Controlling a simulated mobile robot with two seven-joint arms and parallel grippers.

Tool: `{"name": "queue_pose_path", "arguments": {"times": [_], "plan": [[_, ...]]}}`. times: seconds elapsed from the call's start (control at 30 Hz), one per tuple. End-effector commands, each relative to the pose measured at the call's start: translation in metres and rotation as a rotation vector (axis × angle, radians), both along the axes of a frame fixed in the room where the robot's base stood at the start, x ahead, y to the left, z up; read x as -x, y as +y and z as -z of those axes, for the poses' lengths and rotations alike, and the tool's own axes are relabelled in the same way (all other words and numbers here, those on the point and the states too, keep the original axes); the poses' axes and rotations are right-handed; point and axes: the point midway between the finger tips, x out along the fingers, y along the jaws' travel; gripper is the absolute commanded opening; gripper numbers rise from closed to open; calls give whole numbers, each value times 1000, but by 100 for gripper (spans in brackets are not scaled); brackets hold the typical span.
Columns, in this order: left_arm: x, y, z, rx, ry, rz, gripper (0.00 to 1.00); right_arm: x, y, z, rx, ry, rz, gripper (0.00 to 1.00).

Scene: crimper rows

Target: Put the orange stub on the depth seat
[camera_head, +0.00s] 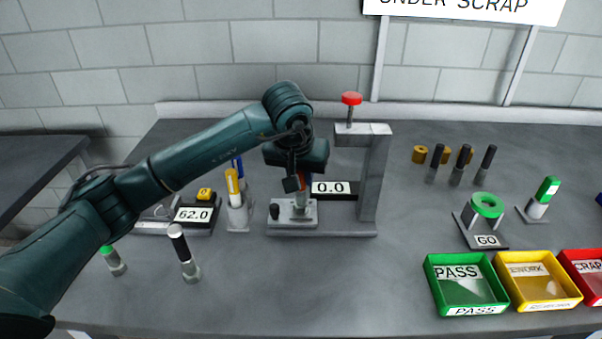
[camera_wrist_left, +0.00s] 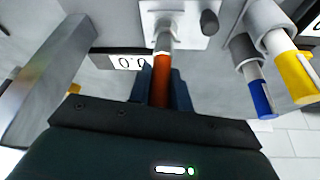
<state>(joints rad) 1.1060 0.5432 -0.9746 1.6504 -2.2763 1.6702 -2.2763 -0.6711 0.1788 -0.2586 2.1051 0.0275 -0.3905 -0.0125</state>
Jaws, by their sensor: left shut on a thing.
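My left gripper (camera_head: 298,184) is shut on the orange stub (camera_head: 303,182), just above the grey fixture plate (camera_head: 278,221) at the foot of the press stand. I take this plate for the depth seat. In the left wrist view the orange stub (camera_wrist_left: 161,82) stands between the fingers of my left gripper (camera_wrist_left: 161,88). Its metal end points at the pale plate (camera_wrist_left: 190,38). The stub looks about upright; I cannot tell whether its end touches the plate. A display (camera_head: 330,188) beside it reads 0.0. My right gripper is not in view.
The press column (camera_head: 370,180) with a red knob (camera_head: 351,99) rises just right of the gripper. A holder with yellow (camera_head: 233,186) and blue pieces stands close left. Green (camera_head: 466,285), yellow and red trays sit at the right front. The front middle bench is clear.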

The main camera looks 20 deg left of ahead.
Motion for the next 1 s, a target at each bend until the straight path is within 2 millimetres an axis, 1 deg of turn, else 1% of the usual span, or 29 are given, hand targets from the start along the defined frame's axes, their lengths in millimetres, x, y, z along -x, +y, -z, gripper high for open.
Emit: {"name": "queue_pose_path", "arguments": {"times": [0.17, 0.2, 0.43, 0.67, 0.77, 0.8, 0.87, 1.0], "plan": [[0, 0, 5, 0, -1, 1, 0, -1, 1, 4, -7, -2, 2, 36], [0, 0, 3, 0, 0, 1, 23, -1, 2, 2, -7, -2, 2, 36], [0, 0, 3, -1, 1, 0, 42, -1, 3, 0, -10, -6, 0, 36], [0, 0, 2, 0, 1, 0, 42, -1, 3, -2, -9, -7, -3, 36], [0, 0, -3, 0, 1, 0, 42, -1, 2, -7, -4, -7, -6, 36], [2, 0, -6, 0, -2, 0, 42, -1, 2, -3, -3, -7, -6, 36], [5, 0, -14, 0, -4, 1, 42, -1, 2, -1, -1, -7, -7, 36], [16, 0, -42, -1, -6, 1, 42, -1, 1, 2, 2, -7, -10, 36]]}}
